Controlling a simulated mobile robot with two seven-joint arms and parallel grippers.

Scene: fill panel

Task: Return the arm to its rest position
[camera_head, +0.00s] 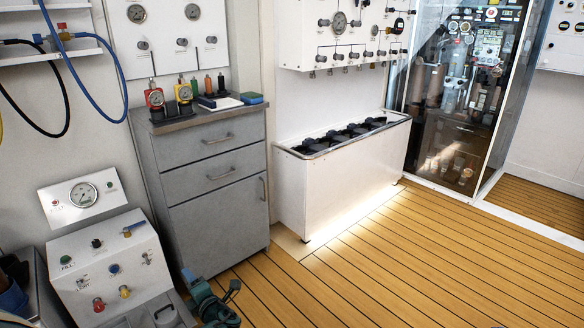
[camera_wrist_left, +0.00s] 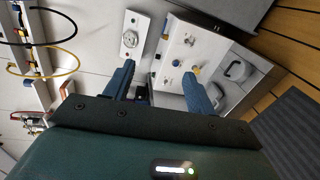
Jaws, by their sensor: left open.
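My left gripper (camera_head: 12,292) is at the lower left edge of the head view, partly cut off, beside the white control box. In the left wrist view its two blue fingers (camera_wrist_left: 158,90) stand wide apart with nothing between them. They point towards the small gauge plate (camera_wrist_left: 130,40) and the control box (camera_wrist_left: 190,55). A dark teal jointed part (camera_head: 212,303) at the bottom middle of the head view looks like my right arm's end. Its fingers cannot be made out clearly.
The control box (camera_head: 105,265) stands left of a grey cabinet (camera_head: 215,185) topped with gauges and small tools. Hoses (camera_head: 95,75) hang from the wall at the upper left. A white trough (camera_head: 330,190) stands beyond the cabinet. The wooden floor (camera_head: 430,265) at right is clear.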

